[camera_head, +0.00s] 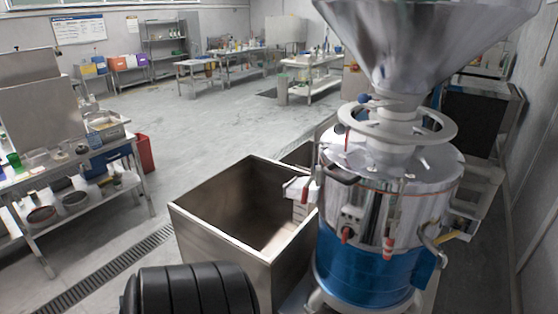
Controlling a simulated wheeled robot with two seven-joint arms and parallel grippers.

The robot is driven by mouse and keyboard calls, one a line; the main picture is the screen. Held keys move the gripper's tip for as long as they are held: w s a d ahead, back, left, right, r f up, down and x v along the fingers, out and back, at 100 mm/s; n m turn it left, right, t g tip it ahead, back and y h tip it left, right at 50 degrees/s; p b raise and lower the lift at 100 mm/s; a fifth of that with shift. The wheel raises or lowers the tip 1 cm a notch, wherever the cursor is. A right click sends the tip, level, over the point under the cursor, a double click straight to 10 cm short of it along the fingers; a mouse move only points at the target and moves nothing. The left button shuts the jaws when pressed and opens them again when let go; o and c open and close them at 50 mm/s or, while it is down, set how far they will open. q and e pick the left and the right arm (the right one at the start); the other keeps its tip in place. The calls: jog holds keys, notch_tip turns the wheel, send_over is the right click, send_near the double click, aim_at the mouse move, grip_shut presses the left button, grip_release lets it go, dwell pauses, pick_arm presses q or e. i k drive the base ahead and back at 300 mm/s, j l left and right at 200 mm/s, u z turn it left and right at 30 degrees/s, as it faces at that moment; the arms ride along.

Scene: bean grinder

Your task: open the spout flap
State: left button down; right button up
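The bean grinder (345,180) stands at the right, with a shiny steel upper drum, a blue lower drum (365,265) and a large steel funnel (425,40) on top. A small pale metal spout (302,190) sticks out from its left side, over the right edge of an open steel bin (215,235). The spout's flap is too small for me to tell whether it is open or shut. Neither of my grippers is in view.
Red-tipped handles (389,248) sit on the grinder's front, and a yellow lever (445,237) is at its right. A steel shelf table (60,200) with dishes stands at the left. The floor (180,140) behind the bin is clear.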

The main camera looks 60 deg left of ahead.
aim_at(287, 186)
jog(key=j+u, duration=0.15)
jog(key=j, duration=1.05)
jog(key=j+u, duration=0.2)
jog(key=j, duration=1)
jog(key=j+u, duration=0.15)
jog(key=j, duration=1.05)
jog(key=i, duration=0.05)
